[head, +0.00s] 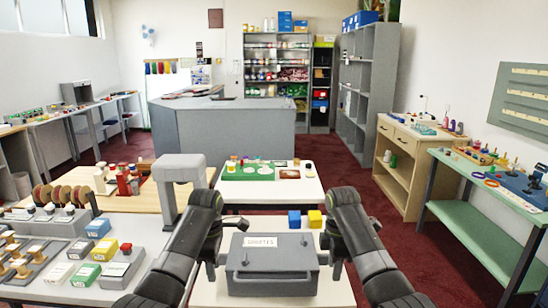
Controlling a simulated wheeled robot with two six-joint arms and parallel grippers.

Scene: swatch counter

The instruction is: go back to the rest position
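My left gripper (212,266) points down at the left side of a dark grey lidded box (272,278) on the white table in the head view. My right gripper (335,266) points down at the box's right side. The box is closed and has a white label on its lid. Each gripper is close against a side of the box. The fingertips are small and partly hidden by my arms, so I cannot tell whether they are open or shut, or whether they touch the box.
A white table (309,186) with a green tray is further back. A counter with small boxes and reels is at left; a green bench (478,205) is at right. Red carpet lies between.

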